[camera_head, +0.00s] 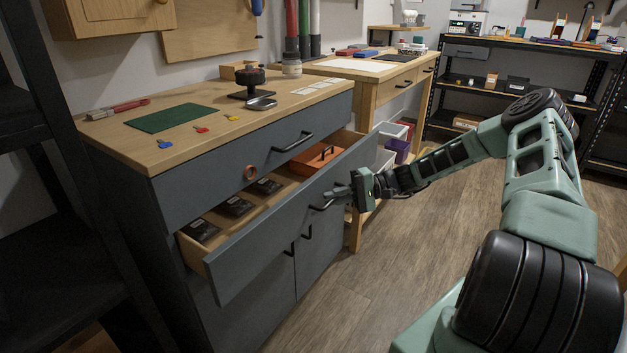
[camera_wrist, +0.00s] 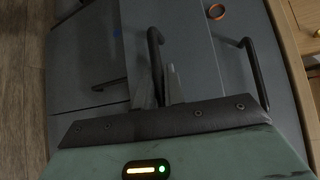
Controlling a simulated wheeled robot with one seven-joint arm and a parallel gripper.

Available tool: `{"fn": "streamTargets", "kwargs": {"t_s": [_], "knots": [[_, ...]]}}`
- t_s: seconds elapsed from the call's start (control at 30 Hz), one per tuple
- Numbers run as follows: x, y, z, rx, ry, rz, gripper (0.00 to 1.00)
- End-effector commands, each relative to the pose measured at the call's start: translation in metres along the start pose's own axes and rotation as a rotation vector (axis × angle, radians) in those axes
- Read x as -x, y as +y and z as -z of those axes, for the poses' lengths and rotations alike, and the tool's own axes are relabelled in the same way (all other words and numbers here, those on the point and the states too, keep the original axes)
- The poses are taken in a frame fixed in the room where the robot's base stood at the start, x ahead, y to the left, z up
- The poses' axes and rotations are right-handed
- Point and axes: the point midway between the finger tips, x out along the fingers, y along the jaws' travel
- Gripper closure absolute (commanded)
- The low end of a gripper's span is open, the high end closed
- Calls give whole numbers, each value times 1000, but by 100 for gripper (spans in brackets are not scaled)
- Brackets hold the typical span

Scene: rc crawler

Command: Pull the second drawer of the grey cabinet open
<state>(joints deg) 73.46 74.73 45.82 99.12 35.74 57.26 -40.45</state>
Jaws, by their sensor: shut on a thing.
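The grey cabinet (camera_head: 230,158) stands at the left under a wooden top. Its second drawer (camera_head: 270,240) stands out from the cabinet, its inside showing below the closed top drawer. The second drawer's black bar handle (camera_head: 322,208) is at my gripper (camera_head: 335,196). In the wrist view the same handle (camera_wrist: 154,45) runs down to my gripper's fingers (camera_wrist: 162,85), which are shut on it. The fingers partly hide the handle's lower end. Inside the drawer are several dark packs (camera_head: 235,206) and an orange box (camera_head: 318,160) with a black handle.
The top drawer's handle (camera_head: 293,142) sits above the open drawer; two door handles are below it. A wooden workbench (camera_head: 365,85) adjoins at the back right. Wood floor (camera_head: 400,270) is clear in front of the cabinet. A black shelf (camera_head: 50,130) stands at far left.

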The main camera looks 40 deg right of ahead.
Motion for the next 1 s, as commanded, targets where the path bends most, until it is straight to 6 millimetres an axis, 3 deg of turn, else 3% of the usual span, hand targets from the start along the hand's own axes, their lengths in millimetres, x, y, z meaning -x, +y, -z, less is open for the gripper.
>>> {"fn": "streamTargets", "kwargs": {"t_s": [0.1,0.5,0.7,1.0], "knots": [[26,1,-25,-4,5,1,100],[97,25,-95,-2,5,0,100],[120,33,-119,-1,4,0,100],[135,40,-134,0,2,-1,100]]}}
